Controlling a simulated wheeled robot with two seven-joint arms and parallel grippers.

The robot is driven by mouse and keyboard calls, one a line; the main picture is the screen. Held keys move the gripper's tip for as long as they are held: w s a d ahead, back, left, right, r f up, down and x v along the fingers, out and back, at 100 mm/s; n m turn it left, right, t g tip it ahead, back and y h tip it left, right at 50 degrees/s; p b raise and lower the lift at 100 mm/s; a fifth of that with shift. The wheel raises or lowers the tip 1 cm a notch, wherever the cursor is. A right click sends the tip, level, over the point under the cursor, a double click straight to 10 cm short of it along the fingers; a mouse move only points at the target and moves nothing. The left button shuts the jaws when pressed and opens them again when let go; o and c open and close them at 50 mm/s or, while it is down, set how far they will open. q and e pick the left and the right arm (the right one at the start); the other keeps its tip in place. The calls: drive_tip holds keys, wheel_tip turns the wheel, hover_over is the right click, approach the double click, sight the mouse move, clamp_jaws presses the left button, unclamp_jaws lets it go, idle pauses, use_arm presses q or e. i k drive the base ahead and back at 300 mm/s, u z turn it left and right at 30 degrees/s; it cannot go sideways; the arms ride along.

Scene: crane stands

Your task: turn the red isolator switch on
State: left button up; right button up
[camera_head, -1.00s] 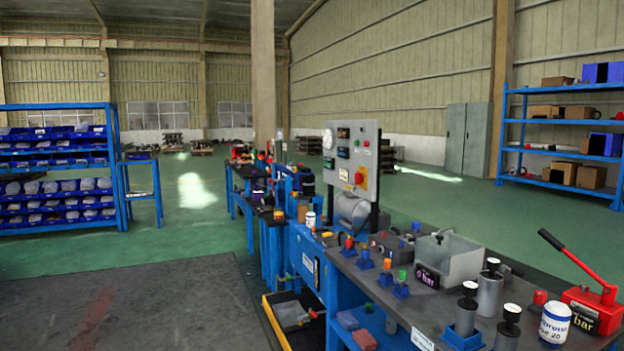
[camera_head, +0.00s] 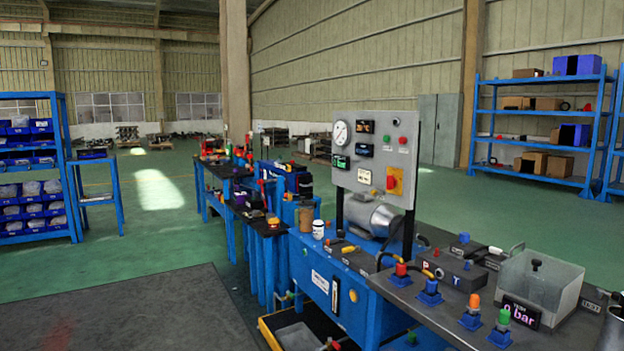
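The red isolator switch (camera_head: 391,182) is a small red knob on a yellow-orange plate. It sits at the lower right of the upright grey control panel (camera_head: 374,150). The panel stands on the blue workbench, and the exact angle of the knob is too small to read. Neither of my grippers shows in the head view.
A grey motor (camera_head: 370,215) stands at the panel's foot. Nearer on the bench are blue-based valves (camera_head: 430,292), a clear box (camera_head: 540,285) and a pressure display (camera_head: 519,312). Blue shelves stand left (camera_head: 70,170) and right (camera_head: 545,140). The floor at left is open.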

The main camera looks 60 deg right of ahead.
sight(391, 182)
drive_tip(key=z, duration=0.35)
drive_tip(key=i, duration=1.35)
drive_tip(key=z, duration=0.95)
